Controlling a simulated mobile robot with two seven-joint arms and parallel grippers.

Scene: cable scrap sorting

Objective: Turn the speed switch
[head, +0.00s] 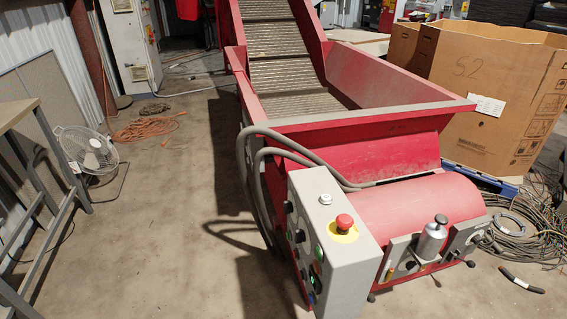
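A grey control box (350,270) stands at the front left corner of the red conveyor. A red mushroom button (344,222) on a yellow base and a small white button (325,198) sit on its top. Its left face carries black knobs (299,236) and a green button (318,253), seen at a steep angle. I cannot tell which knob is the speed switch, nor read any labels or its setting. Neither of my grippers is in view.
The red conveyor (400,135) runs toward the back. Grey cables (293,147) loop beside the box. A fan (88,150) and metal-legged table (22,112) stand at left. A cardboard box (490,90) and loose cables (525,235) are at right. Concrete floor left of the box is clear.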

